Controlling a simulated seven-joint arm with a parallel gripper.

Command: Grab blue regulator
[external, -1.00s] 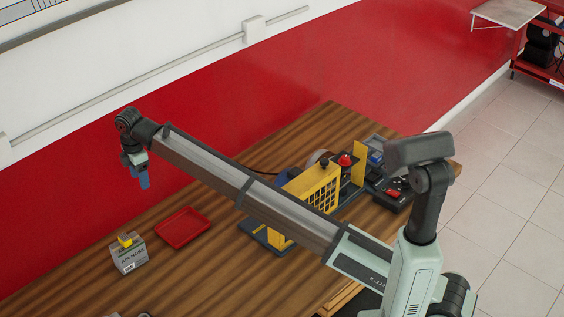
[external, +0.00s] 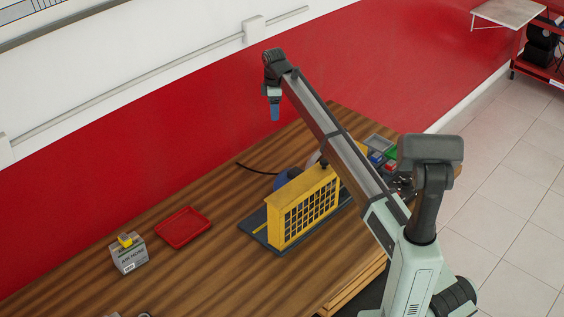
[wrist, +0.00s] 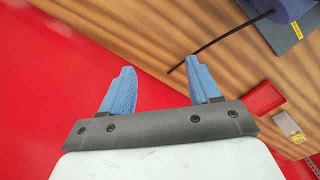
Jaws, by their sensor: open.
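My gripper (external: 275,112) is high above the back edge of the table, in front of the red wall. Its two blue fingers are spread with nothing between them; the wrist view also shows the open gripper (wrist: 160,68). A small blue item (external: 376,158) sits among small bins at the table's far right end, partly beside my arm. It may be the blue regulator, but it is too small to tell. A blue rounded body (external: 286,181) stands behind the yellow grille; it also shows in the wrist view (wrist: 292,8). My gripper is apart from all of these.
A yellow grille guard (external: 305,207) stands on a dark baseplate at mid-table. A red tray (external: 183,228) and a grey box (external: 128,255) with a yellow top lie to the left. A black cable (external: 255,170) runs along the wood. My arm crosses over the right part.

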